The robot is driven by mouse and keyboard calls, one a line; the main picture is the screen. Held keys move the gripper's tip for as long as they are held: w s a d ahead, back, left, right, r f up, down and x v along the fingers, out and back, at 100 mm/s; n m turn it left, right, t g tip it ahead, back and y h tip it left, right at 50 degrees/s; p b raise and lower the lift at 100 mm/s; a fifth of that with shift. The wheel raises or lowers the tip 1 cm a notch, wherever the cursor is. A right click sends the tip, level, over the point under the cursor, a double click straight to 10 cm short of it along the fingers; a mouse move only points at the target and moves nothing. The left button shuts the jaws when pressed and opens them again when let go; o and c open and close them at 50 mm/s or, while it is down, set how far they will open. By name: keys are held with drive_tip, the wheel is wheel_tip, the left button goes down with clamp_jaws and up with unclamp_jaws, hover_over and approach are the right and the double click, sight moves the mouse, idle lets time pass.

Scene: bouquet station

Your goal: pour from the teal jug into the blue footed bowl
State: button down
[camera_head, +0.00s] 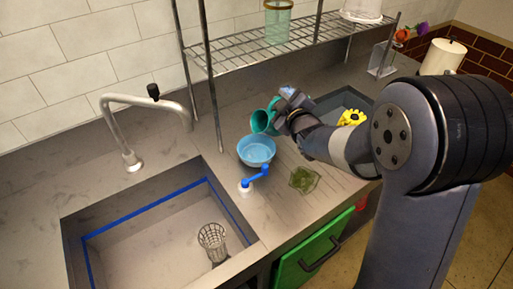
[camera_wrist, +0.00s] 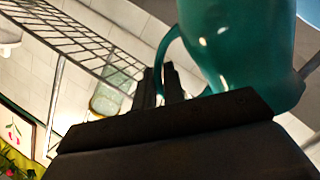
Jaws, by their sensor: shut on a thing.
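The teal jug (camera_head: 261,122) is held by my gripper (camera_head: 282,118) at the back of the counter. It is tilted, with its mouth toward the left, above and close behind the blue footed bowl (camera_head: 257,150). In the wrist view the jug (camera_wrist: 235,45) fills the upper right, and its handle runs down between the dark fingers (camera_wrist: 165,88). My gripper is shut on the handle. The bowl stands upright on the counter; its foot is hidden. I cannot make out any stream or the jug's contents.
A white bottle with a blue pump (camera_head: 247,187) stands just in front of the bowl. A sink (camera_head: 150,235) with a wire basket (camera_head: 212,242) lies at the left. A wire shelf (camera_head: 235,75) with a glass (camera_head: 277,22) is behind. A green clump (camera_head: 303,180) lies right of the pump.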

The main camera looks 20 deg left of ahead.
drive_tip(key=shift+s+a+r+n+t, duration=0.2)
drive_tip(key=shift+r+n+t, duration=0.2)
drive_tip(key=shift+n, duration=0.1)
drive_tip(key=shift+w+d, duration=0.35)
drive_tip(key=shift+w, duration=0.2)
idle(0.4)
drive_tip(key=shift+w+d, duration=0.1)
drive_tip(key=shift+w+d+b, duration=0.15)
drive_tip(key=shift+w+b, duration=0.05)
drive_tip(key=shift+b, duration=0.1)
drive_tip(key=shift+n, duration=0.4)
idle(1.1)
drive_tip(key=shift+w+d+r, duration=0.1)
drive_tip(key=shift+w+d, duration=0.1)
drive_tip(key=shift+d, duration=0.05)
drive_tip(key=shift+w+d+f+m+g+p, duration=0.3)
drive_tip(key=shift+m+g+p, duration=0.1)
drive_tip(key=shift+m+p, duration=0.5)
drive_tip(key=shift+w+d+f+m+g+p, duration=0.4)
drive_tip(key=shift+m+p, duration=0.3)
drive_tip(key=shift+p, duration=0.4)
drive_tip(key=shift+w+d+f+m+g+p, duration=0.25)
drive_tip(key=shift+m+g+p, duration=0.15)
drive_tip(key=shift+m+p, duration=0.5)
